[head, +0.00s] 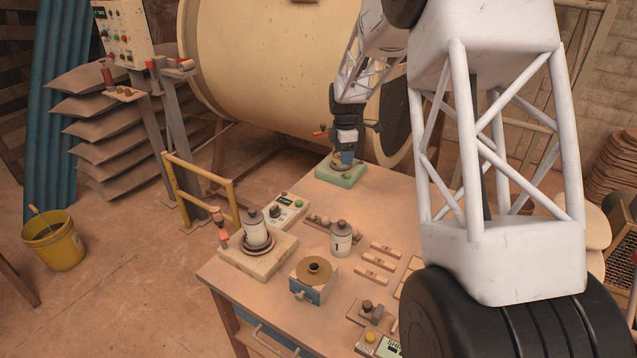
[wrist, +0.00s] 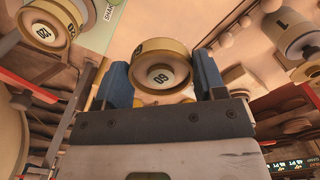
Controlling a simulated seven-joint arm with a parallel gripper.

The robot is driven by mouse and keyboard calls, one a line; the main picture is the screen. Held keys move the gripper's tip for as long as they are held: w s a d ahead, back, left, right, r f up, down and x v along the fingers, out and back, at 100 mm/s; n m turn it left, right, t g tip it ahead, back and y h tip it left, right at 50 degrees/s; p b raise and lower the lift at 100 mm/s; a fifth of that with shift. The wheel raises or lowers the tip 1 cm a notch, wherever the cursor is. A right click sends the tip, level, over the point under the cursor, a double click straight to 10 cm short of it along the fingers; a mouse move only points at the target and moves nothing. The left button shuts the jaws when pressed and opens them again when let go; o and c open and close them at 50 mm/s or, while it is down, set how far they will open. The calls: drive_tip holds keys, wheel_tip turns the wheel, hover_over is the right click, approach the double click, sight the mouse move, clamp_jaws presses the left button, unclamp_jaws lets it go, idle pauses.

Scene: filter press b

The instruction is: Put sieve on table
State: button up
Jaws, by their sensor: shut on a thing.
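My gripper (head: 346,157) is at the far end of the table, low over a green block. In the wrist view its two blue fingers (wrist: 161,82) are shut on a round brass sieve (wrist: 161,72) with a pale face marked 60. In the head view the held sieve is small and mostly hidden by the fingers. Whether it touches the green block (head: 340,177) cannot be told. Another brass sieve (wrist: 45,28), marked 120, is at the upper left of the wrist view. The wooden table (head: 225,272) has bare strips along its left edge.
A jar marked 1 (head: 341,239) stands mid-table. Another jar (head: 256,230) stands on a wooden base at the left. A blue-sided box with a brass top (head: 314,274) is nearer the front. Small wooden blocks (head: 376,262) lie right of centre. A large drum (head: 290,70) stands behind the table.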

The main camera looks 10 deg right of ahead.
drive_tip(key=w+a+f+n, duration=0.2)
drive_tip(key=w+a+f, duration=0.3)
drive_tip(key=w+a, duration=0.2)
drive_tip(key=shift+w+a+f, duration=0.15)
drive_tip(key=shift+a+f, duration=0.15)
drive_tip(key=shift+a, duration=0.6)
drive_tip(key=shift+f, duration=0.1)
hover_over(312, 189)
drive_tip(key=shift+f, duration=3)
drive_tip(key=shift+f, duration=1.85)
drive_tip(key=shift+f, duration=0.2)
drive_tip(key=o, duration=1)
